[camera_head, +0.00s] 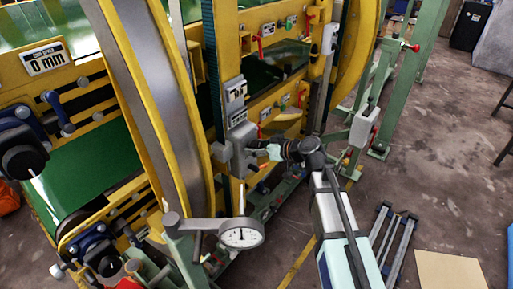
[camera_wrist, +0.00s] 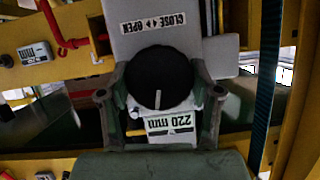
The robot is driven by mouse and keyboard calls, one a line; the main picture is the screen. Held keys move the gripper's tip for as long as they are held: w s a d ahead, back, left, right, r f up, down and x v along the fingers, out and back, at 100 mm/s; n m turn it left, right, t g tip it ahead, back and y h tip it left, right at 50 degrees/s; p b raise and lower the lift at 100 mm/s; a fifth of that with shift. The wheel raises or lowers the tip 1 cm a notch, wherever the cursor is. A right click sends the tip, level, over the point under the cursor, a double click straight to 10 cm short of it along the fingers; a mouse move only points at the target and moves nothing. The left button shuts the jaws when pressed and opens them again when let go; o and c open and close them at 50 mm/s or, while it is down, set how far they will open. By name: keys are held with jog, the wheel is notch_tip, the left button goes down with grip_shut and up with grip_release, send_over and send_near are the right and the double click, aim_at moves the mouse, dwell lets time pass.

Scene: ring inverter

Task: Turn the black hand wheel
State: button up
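The black hand wheel (camera_wrist: 160,78) is a round knob with a white line on its face, pointing down in the wrist view. It sits on a pale grey housing (camera_wrist: 190,42) below an upside-down "CLOSE / OPEN" label (camera_wrist: 152,22). My gripper (camera_wrist: 159,74) is open, with one finger on each side of the wheel. The fingers look very close to its rim; contact is not clear. In the head view my gripper (camera_head: 272,151) faces the grey housing (camera_head: 238,150) on the yellow frame, and the wheel is hidden or too small to make out.
An upside-down "220 mm" display (camera_wrist: 170,124) shows below the wheel. A red lever (camera_wrist: 62,30) is at upper left of the wrist view. A yellow post (camera_head: 228,70) rises beside the housing. A dial gauge (camera_head: 241,234) stands in front. Bare floor (camera_head: 440,190) lies to the right.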

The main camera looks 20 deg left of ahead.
jog(key=shift+b, duration=0.4)
jog(key=shift+c, duration=0.3)
jog(key=shift+w+f+m+g+y+b, duration=0.1)
jog(key=shift+m+g+y+b, duration=0.1)
jog(key=shift+m+g+b, duration=0.25)
jog(key=shift+w+f+m+g+y+b, duration=0.1)
jog(key=shift+m+g+y+b, duration=0.15)
jog(key=shift+m+b, duration=0.4)
jog(key=m+g+y+b, duration=0.1)
jog(key=m+g+b, duration=0.1)
jog(key=m, duration=0.1)
jog(key=shift+m+b, duration=0.3)
jog(key=shift+m, duration=0.1)
jog(key=m+g+y+b, duration=0.1)
jog(key=m+y, duration=0.1)
jog(key=m, duration=0.2)
jog(key=shift+r+m+y+b, duration=0.15)
jog(key=shift+m+y, duration=0.35)
jog(key=shift+m, duration=0.65)
jog(key=shift+f+m+y+b, duration=0.15)
jog(key=shift+m+y, duration=0.3)
jog(key=shift+m, duration=0.7)
jog(key=shift+r, duration=0.1)
jog(key=o, duration=1.1)
jog(key=shift+a, duration=0.1)
jog(key=shift+o, duration=0.2)
